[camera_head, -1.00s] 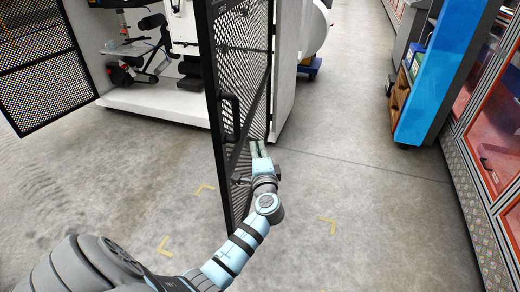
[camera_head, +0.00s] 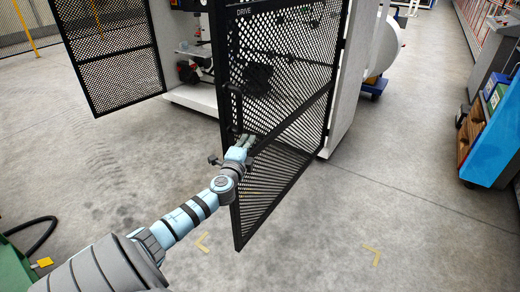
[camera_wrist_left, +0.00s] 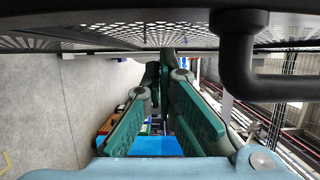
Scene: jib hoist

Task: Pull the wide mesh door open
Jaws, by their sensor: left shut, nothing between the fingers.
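The wide mesh door (camera_head: 290,110) is a black framed panel marked DRIVE. It stands swung out from the white cabinet in the head view. My left gripper (camera_head: 246,142) is at the door's near edge, in front of the mesh by the frame. In the left wrist view the gripper (camera_wrist_left: 166,62) has its fingertips together with nothing between them, close to the door's mesh (camera_wrist_left: 110,36). The black door handle (camera_wrist_left: 238,70) is at the right of the fingers, outside them. Whether the fingers touch the door I cannot tell. My right gripper is not in view.
A second mesh door (camera_head: 108,55) stands open at the left of the cabinet (camera_head: 192,97). A blue cart (camera_head: 495,140) stands at the right. Concrete floor (camera_head: 400,200) is clear between the door and the cart. A green object (camera_head: 15,265) is at the lower left.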

